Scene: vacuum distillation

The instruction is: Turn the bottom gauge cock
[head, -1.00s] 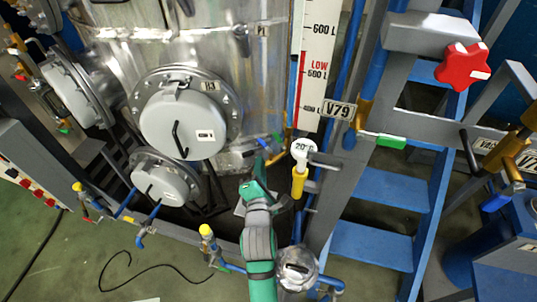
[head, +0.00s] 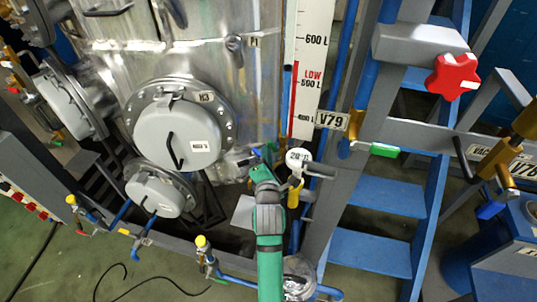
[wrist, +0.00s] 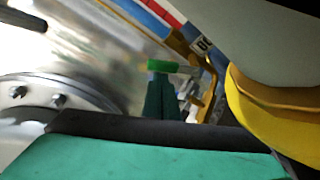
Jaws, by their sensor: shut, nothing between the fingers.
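My gripper (head: 261,173) is in front of the vessel's lower right side, just left of the round dial, with its fingers together and nothing seen between them. In the wrist view the dark green fingers (wrist: 161,97) point up toward a bright green bar (wrist: 172,67), which looks like the handle of the bottom gauge cock. It lies at the fingertips beside brass fittings (wrist: 208,92); whether they touch I cannot tell. In the head view the cock is mostly hidden behind my gripper. The level gauge scale (head: 307,70), white with a red strip, rises above it.
A white dial (head: 298,157) and a yellow valve part (head: 293,196) stand close right of my gripper; the yellow part looms large in the wrist view (wrist: 265,105). A round flanged hatch (head: 180,130) is to the left. Blue steps (head: 375,195) and a frame are to the right.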

